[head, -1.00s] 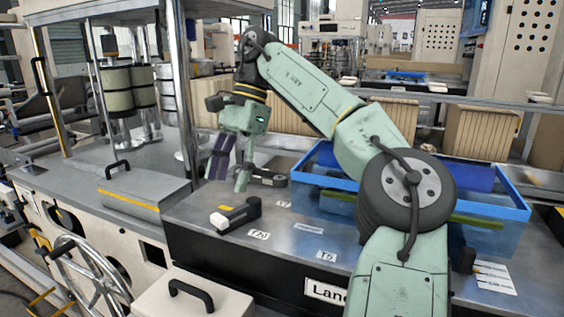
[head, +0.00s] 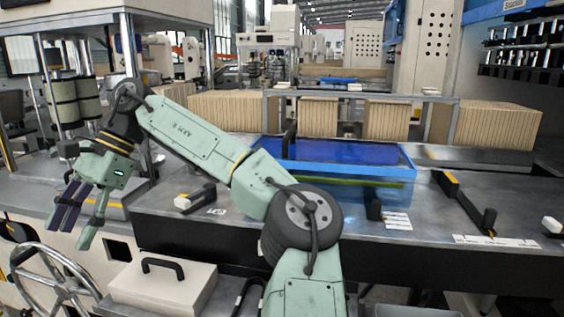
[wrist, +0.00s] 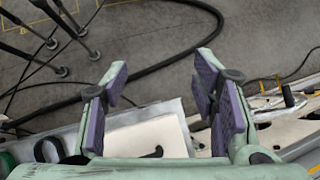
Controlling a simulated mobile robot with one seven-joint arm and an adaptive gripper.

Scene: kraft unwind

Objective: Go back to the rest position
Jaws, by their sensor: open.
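My gripper (head: 82,212) is at the left in the head view, above the front edge of the machine, with its fingers pointing down. In the wrist view my gripper (wrist: 164,92) shows two purple-padded fingers spread wide apart with nothing between them. Below them in the wrist view are a cream box lid (wrist: 150,137) with a dark handle and the grey floor (wrist: 165,60). My arm reaches across the middle of the head view, bent at the elbow.
A blue translucent bin (head: 350,160) stands on the metal table. A white-and-black tool (head: 195,197) lies left of it. The cream box (head: 160,285) with a black handle and a handwheel (head: 52,285) are at the lower left. A black bar (head: 465,203) lies at the right.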

